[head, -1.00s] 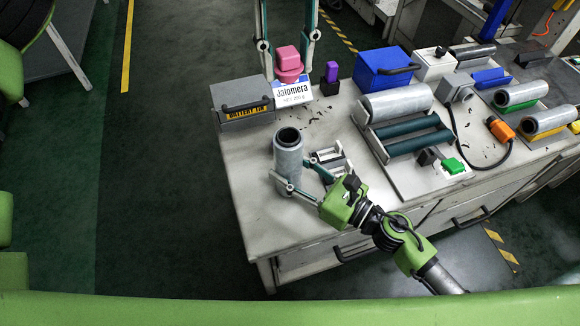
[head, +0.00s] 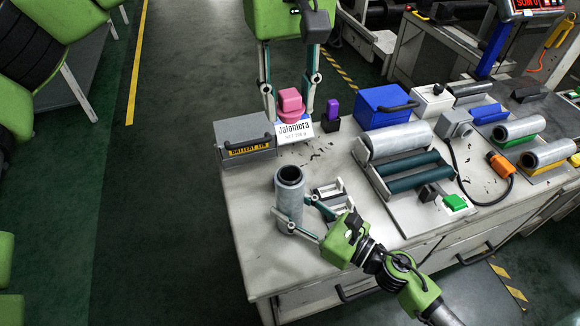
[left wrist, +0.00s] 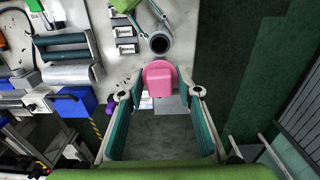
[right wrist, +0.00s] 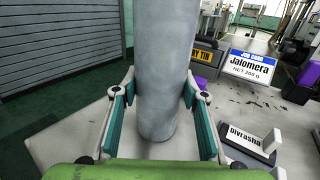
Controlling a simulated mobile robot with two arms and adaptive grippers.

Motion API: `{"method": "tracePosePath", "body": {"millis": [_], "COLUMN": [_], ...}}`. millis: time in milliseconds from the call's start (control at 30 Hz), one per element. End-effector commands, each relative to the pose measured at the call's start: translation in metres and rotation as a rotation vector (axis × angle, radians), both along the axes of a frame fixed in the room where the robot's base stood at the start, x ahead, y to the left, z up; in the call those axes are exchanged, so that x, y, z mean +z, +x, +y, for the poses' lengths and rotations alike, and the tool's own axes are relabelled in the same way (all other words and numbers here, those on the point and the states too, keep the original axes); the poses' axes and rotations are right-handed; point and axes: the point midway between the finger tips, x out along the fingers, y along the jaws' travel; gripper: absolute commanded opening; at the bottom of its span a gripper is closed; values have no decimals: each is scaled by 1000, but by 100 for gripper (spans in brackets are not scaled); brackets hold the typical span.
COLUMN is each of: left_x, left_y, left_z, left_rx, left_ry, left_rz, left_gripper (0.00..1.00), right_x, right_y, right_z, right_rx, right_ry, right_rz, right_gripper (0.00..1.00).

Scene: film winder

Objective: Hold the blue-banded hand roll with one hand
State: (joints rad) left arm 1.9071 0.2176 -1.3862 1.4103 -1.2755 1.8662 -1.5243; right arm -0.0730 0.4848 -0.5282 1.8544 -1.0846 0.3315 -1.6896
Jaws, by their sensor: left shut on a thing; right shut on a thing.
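A plain grey hand roll (head: 289,205) with a dark hollow core stands upright near the table's left edge. No blue band shows on it. My right gripper (head: 290,213) is shut around its lower part; in the right wrist view the roll (right wrist: 163,60) fills the space between the fingers. My left gripper (head: 289,112) is shut on a pink block-topped piece (head: 290,98), which has a round lower part, behind the Jalomera card (head: 294,131). The pink block (left wrist: 159,78) also shows between the fingers in the left wrist view.
A battery tin (head: 244,138) stands left of the card, a purple piece (head: 332,106) right of it. A winder (head: 405,165) holds a horizontal roll. A blue box (head: 385,106) stands behind it. Rolls lie by green (head: 503,142) and yellow (head: 560,173) bases at right.

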Motion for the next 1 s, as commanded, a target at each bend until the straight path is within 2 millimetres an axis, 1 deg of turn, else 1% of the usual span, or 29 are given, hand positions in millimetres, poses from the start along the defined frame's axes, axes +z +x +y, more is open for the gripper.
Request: {"method": "tracePosePath", "body": {"millis": [67, 133, 200, 300, 400, 767, 867, 1000], "left_x": [-3, -14, -31, -52, -62, -65, -71, -84], "left_y": [0, 1, 1, 0, 0, -1, 0, -1], "left_z": [0, 0, 1, 0, 0, -1, 0, 0], "left_rx": [0, 0, 0, 0, 0, 0, 0, 1], "left_ry": [1, 2, 5, 4, 2, 2, 3, 4], "left_rz": [1, 2, 5, 4, 2, 2, 1, 4], "left_gripper": [9, 9, 9, 9, 9, 9, 9, 9], "right_x": [0, 0, 0, 0, 0, 0, 0, 0], "right_y": [0, 0, 0, 0, 0, 0, 0, 0], "right_z": [0, 0, 0, 0, 0, 0, 0, 0], "right_rx": [0, 0, 0, 0, 0, 0, 0, 0], "right_ry": [0, 0, 0, 0, 0, 0, 0, 0], "right_rz": [0, 0, 0, 0, 0, 0, 0, 0], "right_gripper": [19, 19, 19, 19, 19, 19, 19, 19]}}
